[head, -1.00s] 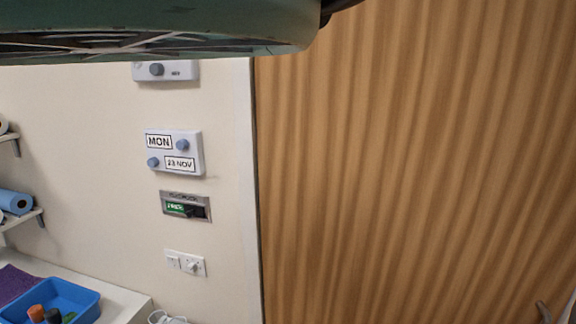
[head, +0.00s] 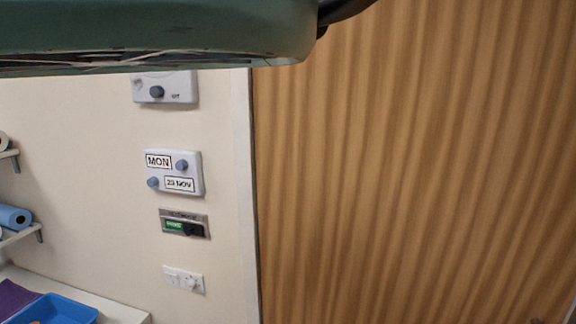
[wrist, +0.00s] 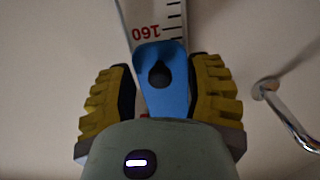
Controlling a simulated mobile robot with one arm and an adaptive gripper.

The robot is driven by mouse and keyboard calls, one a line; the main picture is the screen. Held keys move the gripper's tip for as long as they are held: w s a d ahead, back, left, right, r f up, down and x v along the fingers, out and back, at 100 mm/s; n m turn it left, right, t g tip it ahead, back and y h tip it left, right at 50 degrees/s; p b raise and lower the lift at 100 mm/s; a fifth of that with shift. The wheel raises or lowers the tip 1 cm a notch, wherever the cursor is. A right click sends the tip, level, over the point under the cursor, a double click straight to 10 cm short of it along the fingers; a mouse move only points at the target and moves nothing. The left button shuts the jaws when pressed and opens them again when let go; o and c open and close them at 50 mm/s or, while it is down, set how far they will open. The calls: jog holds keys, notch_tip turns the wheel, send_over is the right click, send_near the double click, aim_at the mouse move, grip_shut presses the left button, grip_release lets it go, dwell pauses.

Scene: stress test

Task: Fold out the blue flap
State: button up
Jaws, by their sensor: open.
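The blue flap (wrist: 172,100), with a dark round knob or hole near its upper end, shows in the middle of the wrist view. It lies at the lower end of a white measuring scale (wrist: 150,12) marked 160 in red. My gripper (wrist: 160,88) has yellow ribbed fingers, one on each side of the flap. The fingers are open, with narrow gaps beside the flap. The flap's lower part is hidden by my gripper's green body. I cannot tell how far the flap stands out from the wall. Neither flap nor fingers show in the head view.
A metal rail (wrist: 290,118) is right of my gripper. In the head view, a wooden door (head: 410,180) fills the right. The wall holds a calendar panel (head: 174,173), a green-marked lock plate (head: 185,224) and switches (head: 184,280). A blue tray (head: 52,308) stands lower left.

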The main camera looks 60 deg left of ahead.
jog(key=shift+w+d, duration=0.1)
jog(key=shift+w, duration=0.15)
jog(key=shift+d, duration=0.1)
grip_shut()
dwell(0.4)
